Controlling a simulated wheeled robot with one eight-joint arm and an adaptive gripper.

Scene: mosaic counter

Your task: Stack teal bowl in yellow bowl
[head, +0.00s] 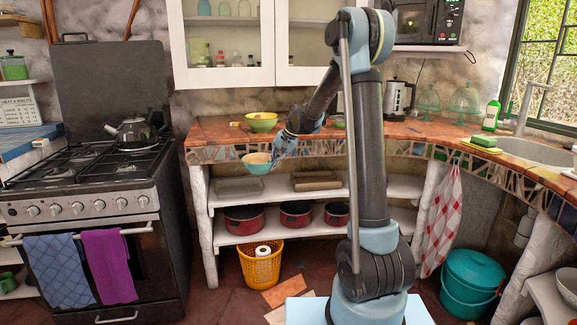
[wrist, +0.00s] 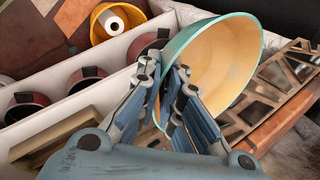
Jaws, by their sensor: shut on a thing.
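The teal bowl (head: 257,164), teal outside with a cream-orange inside, is held in front of the counter's mosaic edge, below the top. My gripper (head: 276,157) is shut on its right side. In the wrist view the teal bowl (wrist: 222,65) is tilted in the picture, with my gripper's fingers (wrist: 165,88) at its rim and wall. The yellow bowl (head: 262,125), yellow-green, stands upright on the counter top, behind and above the teal bowl. It does not show in the wrist view.
The counter top (head: 212,129) has free room left of the yellow bowl, apart from a small item (head: 236,124). My forearm crosses the counter to the right of it. Below are shelves with red pots (head: 245,219) and a yellow basket (head: 260,268). A stove (head: 85,185) stands left.

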